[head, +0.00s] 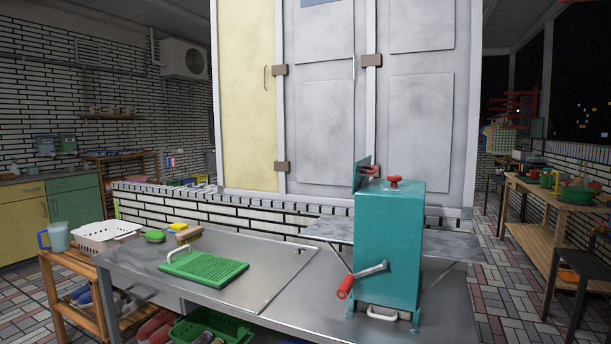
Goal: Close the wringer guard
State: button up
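A teal box-shaped wringer (391,245) stands upright at the right end of the metal table. It has a crank with a red handle (345,287) on its front and a red knob (394,181) on top. A thin teal panel (361,173), which looks like the guard, stands up at the upper left edge of the box. Its hinge and far side are hidden, and I cannot tell exactly how far it is open. A grey plate (335,229) sticks out to the left of the wringer. My gripper is not in view.
The metal table (230,255) holds a green ribbed board (204,267) on the left. A white basket (106,235) and a blue mug (57,237) stand on a wooden stand further left. A tall cabinet (330,120) rises behind. The tabletop's middle is clear.

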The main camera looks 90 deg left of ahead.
aim_at(362, 167)
jog(key=u, duration=3.25)
jog(key=i, duration=1)
jog(key=k, duration=0.5)
jog(key=i, duration=0.25)
